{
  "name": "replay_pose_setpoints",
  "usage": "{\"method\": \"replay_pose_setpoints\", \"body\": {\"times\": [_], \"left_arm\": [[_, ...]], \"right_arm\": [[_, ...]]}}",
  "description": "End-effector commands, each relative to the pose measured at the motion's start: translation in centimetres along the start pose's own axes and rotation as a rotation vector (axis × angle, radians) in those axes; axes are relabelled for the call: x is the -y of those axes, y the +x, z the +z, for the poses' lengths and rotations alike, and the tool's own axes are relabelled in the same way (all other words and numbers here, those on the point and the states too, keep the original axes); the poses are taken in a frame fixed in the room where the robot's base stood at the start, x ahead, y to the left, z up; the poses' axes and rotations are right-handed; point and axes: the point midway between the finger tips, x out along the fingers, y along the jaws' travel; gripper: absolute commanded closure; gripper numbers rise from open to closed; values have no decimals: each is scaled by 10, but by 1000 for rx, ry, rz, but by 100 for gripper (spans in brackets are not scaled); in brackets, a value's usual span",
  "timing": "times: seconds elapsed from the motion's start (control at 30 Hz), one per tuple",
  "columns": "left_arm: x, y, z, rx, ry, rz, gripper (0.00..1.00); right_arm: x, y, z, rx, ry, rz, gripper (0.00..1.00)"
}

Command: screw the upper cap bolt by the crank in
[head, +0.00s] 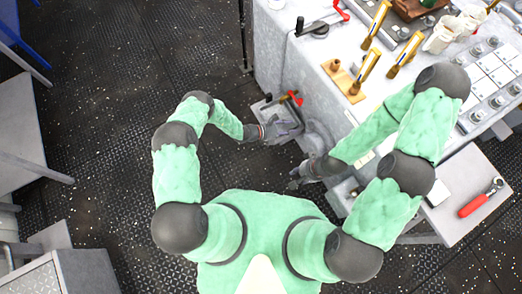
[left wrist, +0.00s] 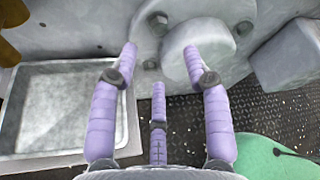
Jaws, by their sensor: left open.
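In the left wrist view, a grey round flange with a raised cap (left wrist: 190,48) stands ahead of my left gripper (left wrist: 161,60). Bolt heads show on it: one at upper left (left wrist: 159,20), one at upper right (left wrist: 243,28) and one at lower left (left wrist: 151,65). I cannot tell which is the task's bolt. The left gripper's purple-padded fingers are spread with nothing between them; contact with the flange cannot be judged. In the head view, my left gripper (head: 283,128) is beside the console's lower side. My right gripper (head: 303,174) is lower and nearer me, its fingers too small to read.
A red-handled part (head: 291,98) is just beyond my left gripper. A crank with a red handle (head: 318,27) sits on the console top (head: 318,58). A grey tray (left wrist: 65,105) is left of the fingers. A red-handled tool (head: 480,198) lies at right.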

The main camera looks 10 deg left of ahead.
Motion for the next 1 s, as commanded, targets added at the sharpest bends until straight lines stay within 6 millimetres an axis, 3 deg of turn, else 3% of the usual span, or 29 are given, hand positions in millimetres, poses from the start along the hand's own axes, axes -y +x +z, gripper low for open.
{"method": "replay_pose_setpoints", "body": {"times": [0.1, 0.47, 1.0], "left_arm": [[0, -23, 2, 2, -1, 3, 52], [41, -42, -40, -264, 202, -91, 52], [88, -106, -85, -605, 581, -255, 52]], "right_arm": [[3, -9, 0, 0, 0, 0, 66], [4, -10, 0, 0, 0, 0, 66], [6, -17, 1, 0, 0, 0, 66]]}}
